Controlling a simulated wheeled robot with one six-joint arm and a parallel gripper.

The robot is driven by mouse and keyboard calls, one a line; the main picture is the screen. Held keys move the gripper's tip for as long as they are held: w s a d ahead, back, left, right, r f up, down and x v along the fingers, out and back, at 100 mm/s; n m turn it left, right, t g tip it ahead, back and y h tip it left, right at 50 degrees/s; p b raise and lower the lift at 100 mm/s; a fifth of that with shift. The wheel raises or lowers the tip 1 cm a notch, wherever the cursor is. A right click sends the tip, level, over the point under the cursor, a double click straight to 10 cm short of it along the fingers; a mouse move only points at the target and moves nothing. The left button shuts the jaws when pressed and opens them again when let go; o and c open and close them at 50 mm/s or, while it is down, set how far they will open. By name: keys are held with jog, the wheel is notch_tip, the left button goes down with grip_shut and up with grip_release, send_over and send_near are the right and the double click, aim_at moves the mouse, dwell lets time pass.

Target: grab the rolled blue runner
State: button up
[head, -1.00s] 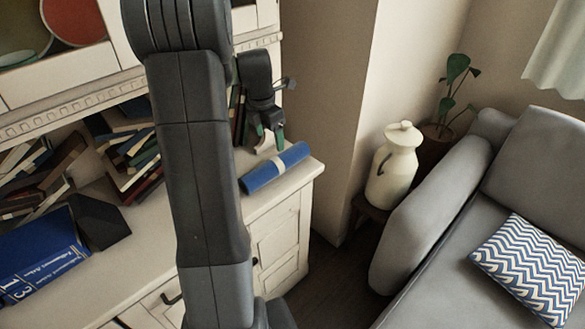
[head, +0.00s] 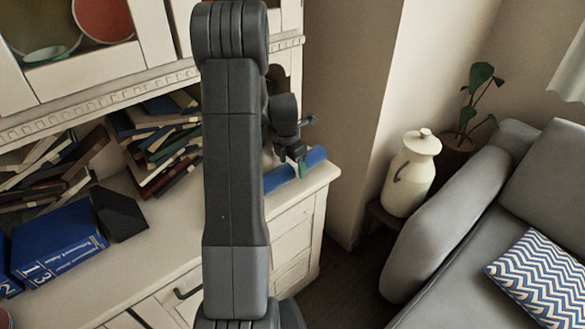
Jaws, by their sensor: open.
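The rolled blue runner (head: 278,178) lies on the right end of the white cabinet top in the head view. Its middle, where the pale band sits, is mostly hidden behind my gripper (head: 302,167). My gripper is open and points down at the runner, with its fingertips over or beside the roll. I cannot tell whether the fingers touch it. My arm hides part of the cabinet to the left of the runner.
Stacks of books (head: 165,145) lean behind my arm, and blue binders (head: 58,245) and a dark block (head: 118,212) stand to the left. The white cabinet (head: 285,255) ends just right of the runner. A cream jug (head: 411,175) and a grey sofa (head: 465,240) stand further right.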

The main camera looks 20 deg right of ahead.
jog(key=shift+d+f, duration=0.1)
jog(key=shift+f, duration=0.95)
jog(key=c, duration=1.2)
